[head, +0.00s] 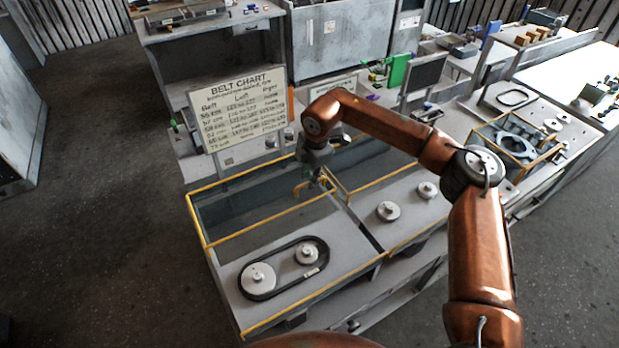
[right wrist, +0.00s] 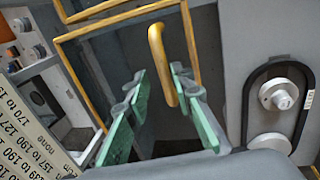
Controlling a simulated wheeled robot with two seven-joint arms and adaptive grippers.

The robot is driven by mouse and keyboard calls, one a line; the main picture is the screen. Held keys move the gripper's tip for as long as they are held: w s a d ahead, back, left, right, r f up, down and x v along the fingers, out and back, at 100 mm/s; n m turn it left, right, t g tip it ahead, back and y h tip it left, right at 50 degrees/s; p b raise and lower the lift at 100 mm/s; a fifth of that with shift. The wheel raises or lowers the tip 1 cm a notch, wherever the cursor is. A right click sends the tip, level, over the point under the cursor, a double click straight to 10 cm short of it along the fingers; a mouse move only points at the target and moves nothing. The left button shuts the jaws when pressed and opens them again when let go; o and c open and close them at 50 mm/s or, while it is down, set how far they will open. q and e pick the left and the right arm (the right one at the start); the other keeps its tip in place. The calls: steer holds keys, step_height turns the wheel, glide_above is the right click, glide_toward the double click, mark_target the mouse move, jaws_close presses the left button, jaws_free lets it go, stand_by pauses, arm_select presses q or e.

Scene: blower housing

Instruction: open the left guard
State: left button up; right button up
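The left guard (head: 270,225) is a yellow-edged frame around the left bay of the machine. A black belt (head: 318,243) loops around two pale pulleys there. The frame also shows in the right wrist view (right wrist: 125,18). A yellow bar handle (head: 303,187) stands by the frame's inner end. My right gripper (head: 318,178) is at this handle. In the right wrist view the green-padded fingers (right wrist: 155,103) are open, and the handle (right wrist: 160,65) shows between or just beyond them. I cannot tell whether they touch it. My left gripper is out of view.
A belt chart board (head: 238,110) stands close behind the left bay. The right bay holds two bare pulleys (head: 388,211) beside a yellow divider. A yellow-framed housing (head: 515,143) and a spare belt (head: 511,97) lie further right. Open floor (head: 95,220) is on the left.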

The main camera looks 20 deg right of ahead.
steer(key=shift+o, duration=0.3)
steer(key=shift+s+d, duration=0.1)
steer(key=shift+r, duration=0.1)
step_height(320, 180, up, 12)
steer(key=s, duration=0.2)
steer(key=shift+s+d+f, duration=0.15)
steer(key=shift+d+f, duration=0.05)
steer(key=shift+d, duration=0.1)
